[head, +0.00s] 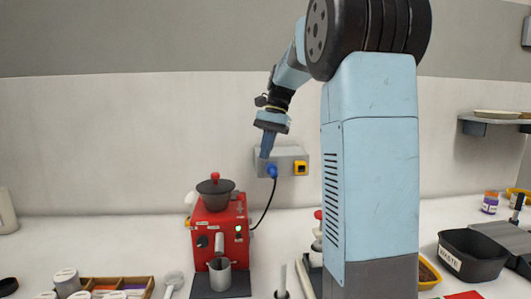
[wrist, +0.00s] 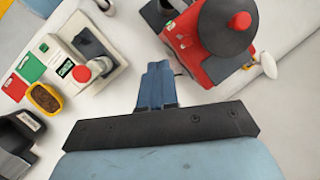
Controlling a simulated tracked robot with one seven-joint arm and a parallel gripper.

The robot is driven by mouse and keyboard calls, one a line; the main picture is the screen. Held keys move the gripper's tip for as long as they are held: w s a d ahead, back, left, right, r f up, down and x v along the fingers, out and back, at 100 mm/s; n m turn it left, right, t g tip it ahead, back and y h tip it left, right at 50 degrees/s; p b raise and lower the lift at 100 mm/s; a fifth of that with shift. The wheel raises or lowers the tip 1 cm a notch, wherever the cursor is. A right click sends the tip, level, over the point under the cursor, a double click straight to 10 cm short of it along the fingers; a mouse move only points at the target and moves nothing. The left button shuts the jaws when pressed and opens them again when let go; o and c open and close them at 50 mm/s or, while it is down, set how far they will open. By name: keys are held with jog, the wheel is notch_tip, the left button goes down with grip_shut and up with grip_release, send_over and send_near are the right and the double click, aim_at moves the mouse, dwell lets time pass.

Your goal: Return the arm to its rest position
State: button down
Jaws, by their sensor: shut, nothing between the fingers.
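My gripper (head: 265,154) is raised above the counter in the head view, pointing down, its blue fingers together and empty. In the picture it overlaps the left end of the grey wall socket box (head: 283,150); I cannot tell the gap in depth. In the wrist view the closed fingers of my gripper (wrist: 156,70) show at the centre with nothing between them. The red coffee machine (head: 206,228) stands below and to the left of the gripper; it also shows at the top of the wrist view (wrist: 184,42).
A blue plug (head: 271,171) sits at the socket box, its black cable running down to the machine. A metal cup (head: 220,272) is under the spout. A wooden tray (head: 150,286) is left; a black waste bin (head: 458,263) and wall shelf (head: 490,119) are right. Wall space left of the gripper is clear.

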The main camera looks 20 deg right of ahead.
jog(key=s+a+f+n+t+h, duration=0.1)
jog(key=s+a+f+n+t, duration=0.1)
jog(key=s, duration=0.6)
jog(key=s+a+f+n+t+h, duration=0.1)
jog(key=s+a+f+n+t, duration=0.1)
jog(key=s, duration=0.7)
jog(key=s+a+f+n+t+h, duration=0.1)
jog(key=s+a+f+n+t, duration=0.2)
jog(key=s, duration=0.5)
jog(key=shift+s+a+f+n+h, duration=0.4)
jog(key=shift+f+n, duration=0.3)
jog(key=shift+n, duration=0.4)
jog(key=shift+w+a, duration=0.1)
